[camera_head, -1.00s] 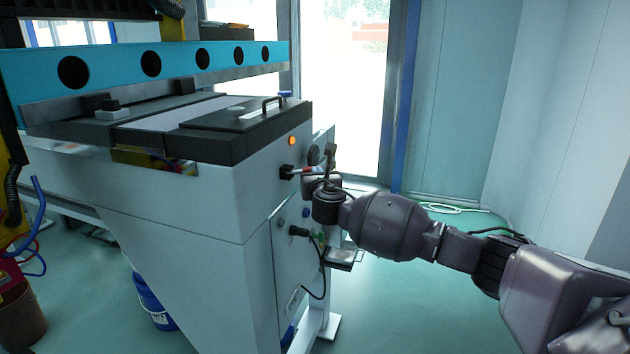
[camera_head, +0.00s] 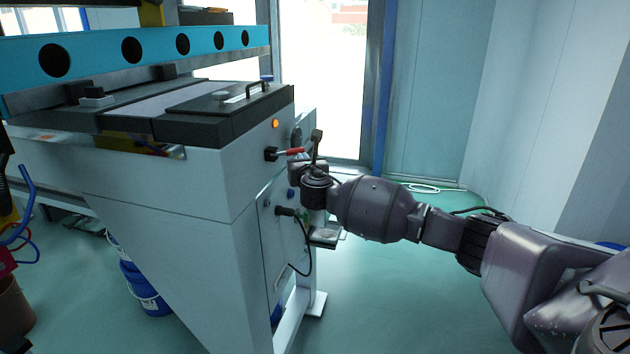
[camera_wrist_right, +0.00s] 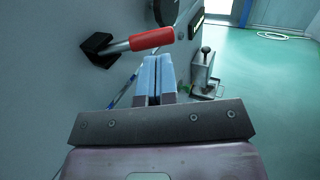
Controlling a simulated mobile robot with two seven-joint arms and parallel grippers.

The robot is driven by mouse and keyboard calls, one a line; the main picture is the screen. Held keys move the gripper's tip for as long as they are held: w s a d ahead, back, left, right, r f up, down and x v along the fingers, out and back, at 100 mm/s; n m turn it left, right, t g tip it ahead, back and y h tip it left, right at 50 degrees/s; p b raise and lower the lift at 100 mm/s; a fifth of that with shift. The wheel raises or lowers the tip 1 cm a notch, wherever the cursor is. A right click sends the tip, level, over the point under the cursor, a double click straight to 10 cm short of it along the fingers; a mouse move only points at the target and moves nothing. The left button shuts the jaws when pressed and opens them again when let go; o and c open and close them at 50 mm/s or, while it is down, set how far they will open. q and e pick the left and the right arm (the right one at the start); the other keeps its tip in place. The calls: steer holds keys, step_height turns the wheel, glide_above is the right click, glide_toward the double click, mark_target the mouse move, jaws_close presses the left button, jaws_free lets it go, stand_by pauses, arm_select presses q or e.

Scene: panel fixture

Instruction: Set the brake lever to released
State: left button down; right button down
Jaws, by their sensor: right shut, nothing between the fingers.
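The brake lever (camera_head: 290,151) has a red grip on a metal rod and a black mount on the side panel of the grey machine. In the right wrist view the lever (camera_wrist_right: 152,39) points to the right and tilts slightly up from its mount. My right gripper (camera_head: 308,170) is by the panel, close to the lever, its fingers hard to make out in the head view. In the right wrist view my right gripper (camera_wrist_right: 156,72) is shut and empty, its pale blue fingers just below the red grip. I cannot tell whether they touch it. My left gripper is not in view.
An orange light (camera_head: 275,124) sits above the lever. A black plug with a cable (camera_head: 287,211) is lower on the panel. A small metal block with a black knob (camera_wrist_right: 203,70) stands beyond my fingers. The floor (camera_head: 390,300) right of the machine is clear.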

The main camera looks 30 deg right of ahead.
steer(key=d+v, duration=0.1)
steer(key=v, duration=0.9)
steer(key=shift+s+b, duration=0.35)
steer(key=shift+s, duration=0.05)
steer(key=a+m+y, duration=0.5)
steer(key=a+m, duration=0.1)
steer(key=m, duration=0.1)
steer(key=s+a+f+m+g+y, duration=0.1)
steer(key=s+a+f+m+y, duration=0.35)
steer(key=a+f+m, duration=0.45)
steer(key=s+d+f+m+g+h, duration=0.1)
steer(key=s+f+m+g, duration=0.1)
steer(key=s+f+m, duration=0.5)
steer(key=s+d+f+m+g+h, duration=0.2)
steer(key=s+f+m, duration=0.6)
steer(key=s+f, duration=1)
steer(key=s, duration=0.4)
steer(key=shift+f, duration=0.15)
